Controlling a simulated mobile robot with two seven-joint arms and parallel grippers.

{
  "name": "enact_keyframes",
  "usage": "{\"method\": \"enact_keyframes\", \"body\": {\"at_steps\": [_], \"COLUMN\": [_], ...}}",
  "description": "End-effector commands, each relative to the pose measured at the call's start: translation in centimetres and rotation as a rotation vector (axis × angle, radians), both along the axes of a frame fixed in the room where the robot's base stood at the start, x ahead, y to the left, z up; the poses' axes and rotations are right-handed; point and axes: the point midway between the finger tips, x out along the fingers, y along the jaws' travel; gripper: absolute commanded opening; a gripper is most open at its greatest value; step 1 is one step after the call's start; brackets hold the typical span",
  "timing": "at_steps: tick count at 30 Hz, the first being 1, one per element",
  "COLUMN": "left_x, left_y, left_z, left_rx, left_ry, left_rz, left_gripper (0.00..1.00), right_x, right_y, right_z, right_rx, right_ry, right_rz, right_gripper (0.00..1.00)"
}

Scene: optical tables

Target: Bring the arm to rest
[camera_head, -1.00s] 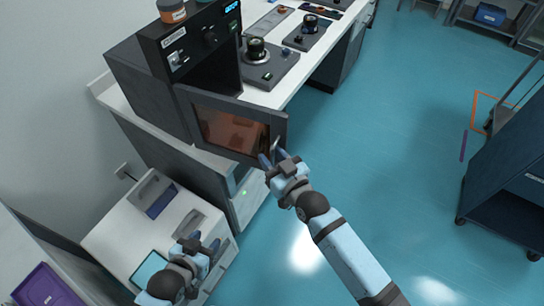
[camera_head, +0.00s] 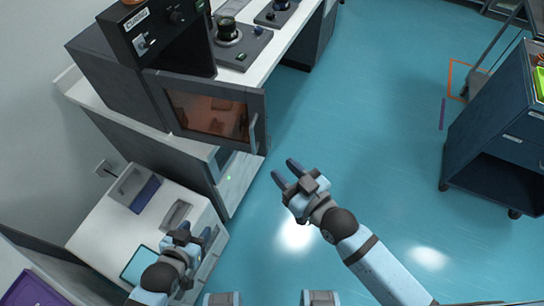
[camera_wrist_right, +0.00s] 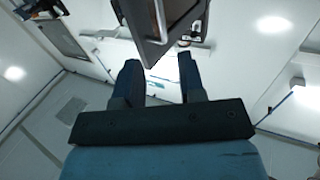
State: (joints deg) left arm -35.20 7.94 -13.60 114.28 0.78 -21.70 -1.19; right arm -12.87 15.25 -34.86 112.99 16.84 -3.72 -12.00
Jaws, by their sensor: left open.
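My right gripper (camera_head: 285,176) is in the middle of the head view, over the blue floor and apart from the oven door (camera_head: 210,113). Its two dark fingers are spread and empty; they also show spread in the right wrist view (camera_wrist_right: 157,85). My left gripper (camera_head: 196,236) is at the lower left, above the white cabinet top, with its fingers apart and nothing seen between them. The oven door stands open, with its handle (camera_head: 254,132) free at the right edge.
The dark curing oven (camera_head: 118,75) stands on a white bench with optical mounts (camera_head: 229,32) behind. A white cabinet (camera_head: 105,218) with a blue tray (camera_head: 138,266) is at lower left. A dark cart (camera_head: 490,140) stands at right. The floor between is clear.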

Motion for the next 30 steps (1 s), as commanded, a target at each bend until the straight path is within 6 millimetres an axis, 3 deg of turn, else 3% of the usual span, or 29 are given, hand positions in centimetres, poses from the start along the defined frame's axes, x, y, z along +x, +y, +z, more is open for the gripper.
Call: {"method": "enact_keyframes", "body": {"at_steps": [6, 23, 26, 30], "left_x": [0.0, 0.1, 0.0, 0.0], "left_y": [0.1, 0.2, 0.2, 0.4], "left_z": [-0.2, -0.1, 0.4, 1.6], "left_rx": [0.001, 0.003, 0.004, 0.007], "left_ry": [-0.001, -0.002, 0.001, -0.001], "left_rz": [0.0, 0.002, 0.002, 0.004], "left_gripper": [0.51, 0.51, 0.51, 0.51], "right_x": [-1.0, -1.1, -1.6, -3.7], "right_y": [-0.8, -1.0, -2.6, -7.5], "right_z": [0.1, -0.2, -1.5, -5.8], "right_rx": [0.0, -0.005, -0.031, -0.117], "right_ry": [-0.001, 0.01, 0.076, 0.258], "right_rz": [0.0, -0.007, -0.055, -0.188], "right_gripper": [0.37, 0.37, 0.37, 0.37]}}
